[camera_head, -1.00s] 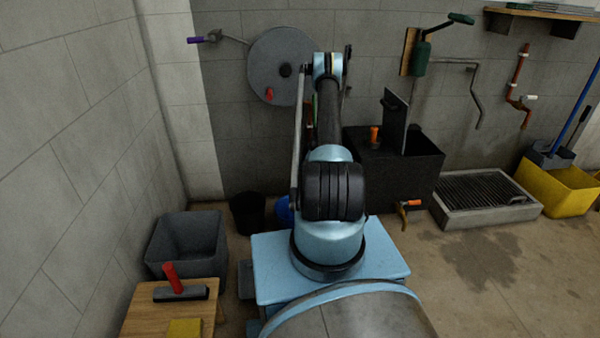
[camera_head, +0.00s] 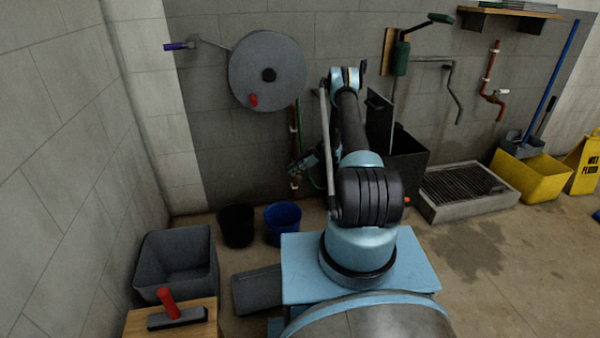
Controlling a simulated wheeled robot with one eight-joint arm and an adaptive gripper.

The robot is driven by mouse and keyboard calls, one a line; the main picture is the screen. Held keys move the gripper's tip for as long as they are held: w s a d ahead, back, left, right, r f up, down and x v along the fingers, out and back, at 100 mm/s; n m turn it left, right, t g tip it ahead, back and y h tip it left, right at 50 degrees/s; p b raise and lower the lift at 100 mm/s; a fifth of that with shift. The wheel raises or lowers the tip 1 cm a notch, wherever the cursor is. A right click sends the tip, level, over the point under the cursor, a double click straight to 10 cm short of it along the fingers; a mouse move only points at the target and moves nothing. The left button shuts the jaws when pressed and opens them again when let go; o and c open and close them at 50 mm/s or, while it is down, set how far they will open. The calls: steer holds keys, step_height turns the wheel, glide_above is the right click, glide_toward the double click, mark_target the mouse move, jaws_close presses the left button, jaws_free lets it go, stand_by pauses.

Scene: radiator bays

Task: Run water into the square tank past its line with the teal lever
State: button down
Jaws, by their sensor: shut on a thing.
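My gripper (camera_head: 303,162) shows small and dark to the left of my forearm, low at the back wall. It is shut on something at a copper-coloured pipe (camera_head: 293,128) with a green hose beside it. The held part is too small and covered to name, and I cannot make out a teal lever there. A dark square tank (camera_head: 408,160) stands behind my arm at the wall, with an upright dark plate (camera_head: 379,120) at it. My arm hides much of the tank, and its line and water level do not show. A dark green lever (camera_head: 440,18) tops a wall pump (camera_head: 400,57).
A hose reel (camera_head: 266,68) hangs on the wall. A black bucket (camera_head: 237,225), a blue bucket (camera_head: 283,222) and a grey tub (camera_head: 176,262) stand at left. A floor grate (camera_head: 468,190) and yellow bucket (camera_head: 530,178) are at right. Open floor lies at front right.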

steer(key=shift+d, duration=0.25)
steer(key=c, duration=1.4)
jaws_free()
steer(key=shift+a, duration=0.1)
step_height(320, 180, up, 10)
steer(key=shift+f, duration=0.1)
